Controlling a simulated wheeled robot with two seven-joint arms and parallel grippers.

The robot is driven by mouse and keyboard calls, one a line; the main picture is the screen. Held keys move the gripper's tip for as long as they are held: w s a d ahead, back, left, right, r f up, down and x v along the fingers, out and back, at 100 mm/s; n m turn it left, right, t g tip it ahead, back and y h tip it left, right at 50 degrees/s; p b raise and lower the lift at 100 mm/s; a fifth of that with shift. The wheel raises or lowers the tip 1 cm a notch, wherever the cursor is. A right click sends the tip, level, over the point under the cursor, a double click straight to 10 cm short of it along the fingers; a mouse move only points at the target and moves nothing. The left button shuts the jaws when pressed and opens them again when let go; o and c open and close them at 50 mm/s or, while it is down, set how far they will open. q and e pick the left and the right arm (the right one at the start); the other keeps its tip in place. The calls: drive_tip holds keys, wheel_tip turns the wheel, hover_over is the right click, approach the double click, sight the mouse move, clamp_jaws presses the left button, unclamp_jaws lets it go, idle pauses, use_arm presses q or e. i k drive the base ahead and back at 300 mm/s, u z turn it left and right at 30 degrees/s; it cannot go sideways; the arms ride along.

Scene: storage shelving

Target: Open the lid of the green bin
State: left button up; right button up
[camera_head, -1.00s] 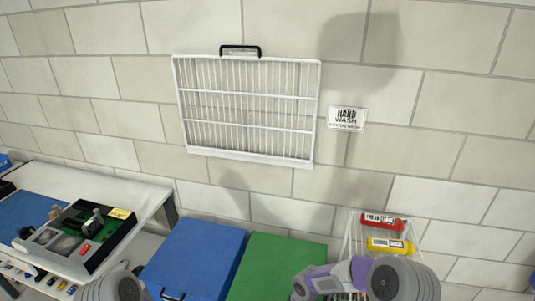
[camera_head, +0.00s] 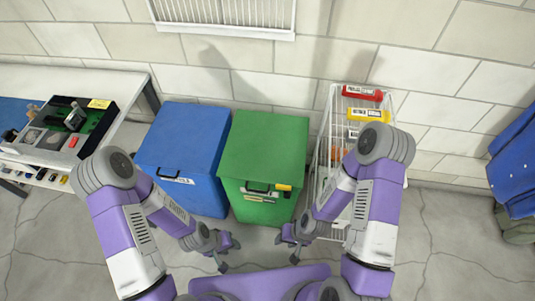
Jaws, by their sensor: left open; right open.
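The green bin (camera_head: 270,208) stands against the tiled wall in the middle of the head view. Its flat green lid (camera_head: 265,143) is shut, with a black handle (camera_head: 256,188) at the front edge and a small yellow label beside it. My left gripper (camera_head: 225,263) is open and empty, low in front of the blue bin and left of the green bin. My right gripper (camera_head: 290,254) is open and empty, low in front of the green bin's right side. Both are apart from the bin and its handle.
A blue bin (camera_head: 187,144) with a shut lid stands close on the green bin's left. A white wire rack (camera_head: 325,133) with red and yellow items stands close on its right. A white table (camera_head: 130,76) with a tool tray is at left. Blue cloth (camera_head: 515,160) hangs at far right.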

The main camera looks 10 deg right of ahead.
sight(261, 147)
drive_tip(key=u, duration=1.55)
drive_tip(key=k, duration=1)
drive_tip(key=z, duration=1.45)
drive_tip(key=i, duration=0.5)
drive_tip(key=u, duration=0.05)
